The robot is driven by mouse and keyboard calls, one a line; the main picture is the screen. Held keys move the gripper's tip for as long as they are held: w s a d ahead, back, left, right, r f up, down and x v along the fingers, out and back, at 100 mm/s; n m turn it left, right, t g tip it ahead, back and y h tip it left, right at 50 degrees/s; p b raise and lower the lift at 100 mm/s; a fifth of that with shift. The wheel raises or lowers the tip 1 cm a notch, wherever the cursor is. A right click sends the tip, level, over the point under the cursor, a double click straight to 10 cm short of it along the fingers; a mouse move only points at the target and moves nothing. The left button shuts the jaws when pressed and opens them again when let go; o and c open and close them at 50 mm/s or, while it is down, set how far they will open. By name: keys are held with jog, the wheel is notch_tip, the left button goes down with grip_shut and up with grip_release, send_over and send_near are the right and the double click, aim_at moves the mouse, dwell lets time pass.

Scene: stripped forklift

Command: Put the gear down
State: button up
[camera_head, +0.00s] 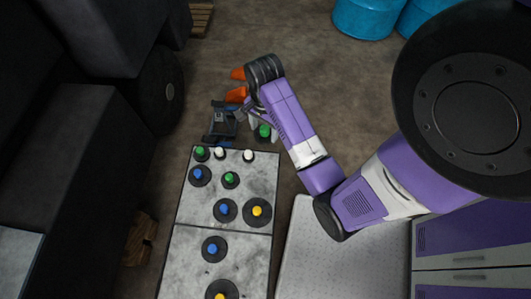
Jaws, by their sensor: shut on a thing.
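My gripper (263,125) is beyond the top edge of the grey-topped board, near its upper right corner. Its pale fingers are shut on a green-topped gear (264,132), partly hidden by my arm. Whether this gear touches anything below cannot be told. The board (185,230) carries several dark round gears with coloured tops. A green-topped one (200,151) and white-topped pieces (248,156) stand along its top edge. Another green-topped one (229,178), blue-topped ones (225,210) and yellow-topped ones (257,211) stand lower.
A dark boxy item (221,121) and orange objects (236,94) lie beyond the board. The black forklift body (60,180) and wheel (162,90) are at left. Blue drums (365,17) stand at the top. A pale perforated surface (335,268) is right of the board.

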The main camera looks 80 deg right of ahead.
jog(key=b, duration=0.2)
send_over(267, 161)
jog(key=shift+m, duration=0.4)
notch_tip(267, 161, down, 16)
jog(key=shift+r, duration=0.25)
jog(key=shift+d+f+b, duration=0.1)
jog(key=shift+f+b, duration=0.3)
jog(key=shift+f, duration=1.75)
jog(key=shift+f, duration=0.15)
jog(key=o, duration=1.3)
jog(key=shift+c, duration=0.2)
